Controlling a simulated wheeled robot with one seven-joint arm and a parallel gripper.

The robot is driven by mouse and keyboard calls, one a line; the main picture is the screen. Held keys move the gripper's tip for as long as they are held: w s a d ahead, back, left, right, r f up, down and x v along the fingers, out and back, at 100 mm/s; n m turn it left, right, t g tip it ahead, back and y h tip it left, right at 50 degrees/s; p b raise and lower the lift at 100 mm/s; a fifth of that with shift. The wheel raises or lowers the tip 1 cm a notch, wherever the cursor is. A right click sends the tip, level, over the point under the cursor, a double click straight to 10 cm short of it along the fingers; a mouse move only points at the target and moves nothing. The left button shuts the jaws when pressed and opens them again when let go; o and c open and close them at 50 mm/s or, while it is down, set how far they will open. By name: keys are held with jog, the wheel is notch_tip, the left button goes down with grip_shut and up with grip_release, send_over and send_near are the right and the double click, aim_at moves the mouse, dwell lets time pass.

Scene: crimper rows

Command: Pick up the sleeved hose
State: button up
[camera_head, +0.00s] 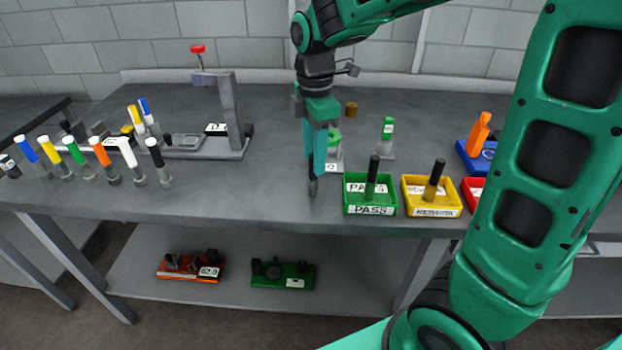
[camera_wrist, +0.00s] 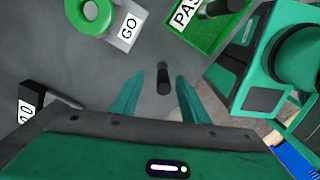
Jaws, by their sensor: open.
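A short dark upright cylinder, which I take to be the sleeved hose (camera_wrist: 163,78), stands between my open fingers in the wrist view. In the head view its small dark lower part (camera_head: 313,188) shows near the table's front edge, below my fingers; the rest is hidden behind them. My gripper (camera_head: 315,172) points down over it, and in the wrist view my gripper (camera_wrist: 160,95) has a gap on either side of the cylinder. I cannot tell whether any finger touches it.
The green PASS bin (camera_head: 370,208) and yellow bin (camera_head: 432,210), each holding a dark cylinder, stand close on the right. A green ring on a GO block (camera_wrist: 118,32) is just behind.

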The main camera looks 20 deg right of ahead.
aim_at(313, 179)
jog(key=shift+s+a+f, duration=0.1)
jog(key=shift+s+f, duration=0.05)
jog(key=shift+f, duration=1.3)
jog(key=shift+s+a+f, duration=0.1)
jog(key=shift+f, duration=1.35)
jog(key=shift+c, duration=0.2)
grip_shut()
